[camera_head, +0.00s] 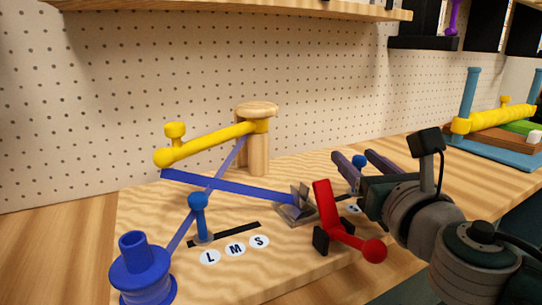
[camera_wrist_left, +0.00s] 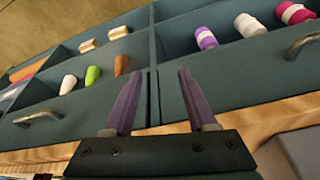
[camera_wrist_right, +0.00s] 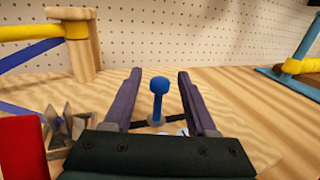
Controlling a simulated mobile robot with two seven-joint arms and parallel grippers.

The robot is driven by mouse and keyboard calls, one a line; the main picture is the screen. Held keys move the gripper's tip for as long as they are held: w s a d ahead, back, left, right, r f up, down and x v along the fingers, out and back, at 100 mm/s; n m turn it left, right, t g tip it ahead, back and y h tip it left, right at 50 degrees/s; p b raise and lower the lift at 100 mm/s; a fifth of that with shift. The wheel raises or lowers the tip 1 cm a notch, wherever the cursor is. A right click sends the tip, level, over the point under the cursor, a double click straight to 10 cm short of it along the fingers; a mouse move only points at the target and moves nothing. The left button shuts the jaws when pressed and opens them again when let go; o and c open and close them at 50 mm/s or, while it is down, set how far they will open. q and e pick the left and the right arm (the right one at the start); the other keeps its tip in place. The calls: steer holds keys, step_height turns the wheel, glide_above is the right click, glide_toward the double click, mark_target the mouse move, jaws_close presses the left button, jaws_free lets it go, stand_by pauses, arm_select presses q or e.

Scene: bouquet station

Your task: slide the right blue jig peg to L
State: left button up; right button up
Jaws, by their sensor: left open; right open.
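The right blue jig peg (camera_wrist_right: 158,97) stands upright in a dark slot (camera_wrist_right: 192,122) in the right wrist view. In the head view only its knob (camera_head: 359,161) shows, between the fingers. My right gripper (camera_wrist_right: 158,78) is open, one finger on each side of the peg, with gaps visible. The label discs (camera_head: 352,208) by this slot are mostly hidden by my gripper, so I cannot tell which letter the peg is at. My left gripper (camera_wrist_left: 158,75) is open and empty, pointing at drawers in the left wrist view.
A left blue peg (camera_head: 199,213) stands at its own slot near a white L disc (camera_head: 210,257). A red lever (camera_head: 325,207), metal V-block (camera_head: 296,205), yellow arm (camera_head: 213,143) on a wooden post (camera_head: 258,148) and blue spool (camera_head: 142,270) crowd the board's left side.

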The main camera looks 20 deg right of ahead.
jaws_close()
stand_by(0.4)
stand_by(1.0)
